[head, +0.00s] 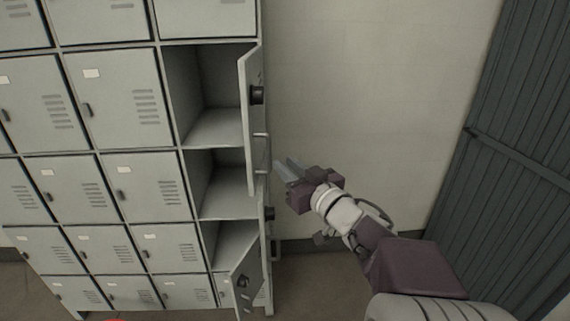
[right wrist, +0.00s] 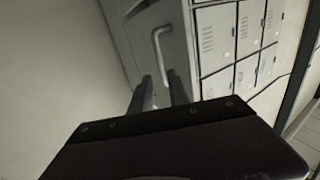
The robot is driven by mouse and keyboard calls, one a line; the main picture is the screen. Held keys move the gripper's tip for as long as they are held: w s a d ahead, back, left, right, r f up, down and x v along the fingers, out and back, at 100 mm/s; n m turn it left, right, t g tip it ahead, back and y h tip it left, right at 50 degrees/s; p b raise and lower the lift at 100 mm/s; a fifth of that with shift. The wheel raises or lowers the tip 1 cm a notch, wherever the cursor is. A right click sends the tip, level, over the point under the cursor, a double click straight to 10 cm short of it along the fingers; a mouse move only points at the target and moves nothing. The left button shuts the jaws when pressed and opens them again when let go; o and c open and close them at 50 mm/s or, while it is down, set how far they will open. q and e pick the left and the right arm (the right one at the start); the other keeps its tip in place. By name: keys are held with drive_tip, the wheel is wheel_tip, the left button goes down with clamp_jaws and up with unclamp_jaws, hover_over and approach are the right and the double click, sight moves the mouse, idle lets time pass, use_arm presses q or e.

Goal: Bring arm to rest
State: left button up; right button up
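My right arm reaches in from the lower right of the head view. Its gripper (head: 285,169) is just right of an open upper locker door (head: 252,118), near that door's bar handle (head: 266,150). In the right wrist view the two dark fingers (right wrist: 158,92) stand apart with nothing held between them. A pale bar handle (right wrist: 163,52) on a grey door shows just beyond the fingertips; I cannot tell whether they touch it. My left gripper is out of view.
A grey locker bank (head: 110,120) fills the left. Three compartments in its right column stand open; a lower door (head: 248,278) swings outward. A bare wall (head: 370,90) is behind my arm. A dark ribbed panel (head: 510,170) stands at right. A red edge shows at bottom left.

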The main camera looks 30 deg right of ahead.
drive_tip(key=a, duration=0.1)
drive_tip(key=w+a+f+n+y, duration=0.1)
drive_tip(key=a, duration=0.1)
drive_tip(key=a+y, duration=0.1)
drive_tip(key=a, duration=0.1)
drive_tip(key=shift+w+f, duration=0.15)
drive_tip(key=shift+w, duration=0.05)
drive_tip(key=w+a+f+g+y, duration=0.2)
drive_tip(key=a+f, duration=0.2)
drive_tip(key=a, duration=0.1)
wheel_tip(320, 180, down, 14)
drive_tip(key=a+m+g+h, duration=0.2)
drive_tip(key=g+h, duration=0.1)
drive_tip(key=g, duration=0.2)
drive_tip(key=s+f+g, duration=0.5)
drive_tip(key=s+f, duration=0.1)
drive_tip(key=s, duration=0.3)
drive_tip(key=s+d+f+g+h, duration=0.1)
drive_tip(key=s+f+g, duration=0.3)
drive_tip(key=s+f, duration=0.3)
drive_tip(key=s, duration=0.3)
drive_tip(key=shift+g, duration=0.4)
